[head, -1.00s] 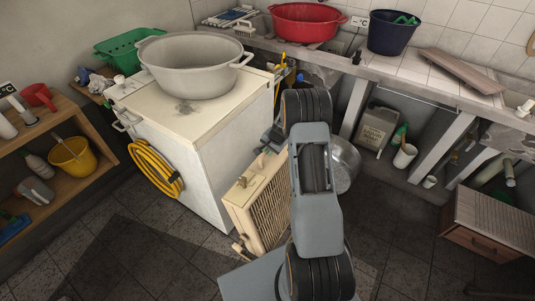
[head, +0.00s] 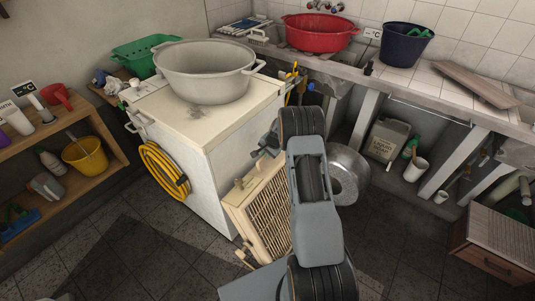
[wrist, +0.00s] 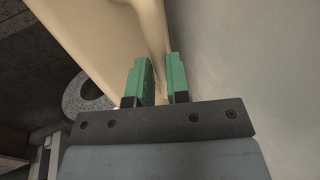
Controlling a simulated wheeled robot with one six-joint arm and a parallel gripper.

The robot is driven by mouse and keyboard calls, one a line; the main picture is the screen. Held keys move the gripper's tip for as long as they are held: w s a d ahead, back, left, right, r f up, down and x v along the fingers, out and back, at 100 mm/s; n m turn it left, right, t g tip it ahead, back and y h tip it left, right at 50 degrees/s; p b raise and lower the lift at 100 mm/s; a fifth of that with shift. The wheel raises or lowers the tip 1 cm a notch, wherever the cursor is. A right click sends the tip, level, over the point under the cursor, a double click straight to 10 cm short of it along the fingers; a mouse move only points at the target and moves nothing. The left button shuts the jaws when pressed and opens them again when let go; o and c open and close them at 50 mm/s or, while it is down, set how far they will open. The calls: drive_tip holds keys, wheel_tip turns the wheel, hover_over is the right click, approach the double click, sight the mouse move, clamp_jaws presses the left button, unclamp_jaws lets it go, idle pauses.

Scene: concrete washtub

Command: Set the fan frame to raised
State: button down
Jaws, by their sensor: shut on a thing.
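The fan frame (head: 268,212) is a beige box-like frame with a slatted grille. It stands tilted beside the white washing cabinet, its right side hidden by my arm. In the wrist view a beige edge (wrist: 150,22) of it runs between the green fingertips of my gripper (wrist: 160,80). The gripper is shut on this edge. In the head view my gripper (head: 264,147) is small and partly hidden at the frame's upper back edge.
The white cabinet (head: 190,125) with a big pale tub (head: 205,85) stands close left of the frame. A round metal basin-like thing (head: 348,176) is right of my arm. A yellow hose (head: 162,172) hangs on the cabinet. Dark floor in front is clear.

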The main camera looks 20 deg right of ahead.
drive_tip(key=shift+w+r, duration=0.1)
drive_tip(key=shift+r, duration=0.05)
drive_tip(key=c, duration=1.1)
unclamp_jaws()
drive_tip(key=p+v, duration=0.1)
drive_tip(key=v, duration=1.2)
drive_tip(key=shift+s+r, duration=0.25)
drive_tip(key=shift+d, duration=0.15)
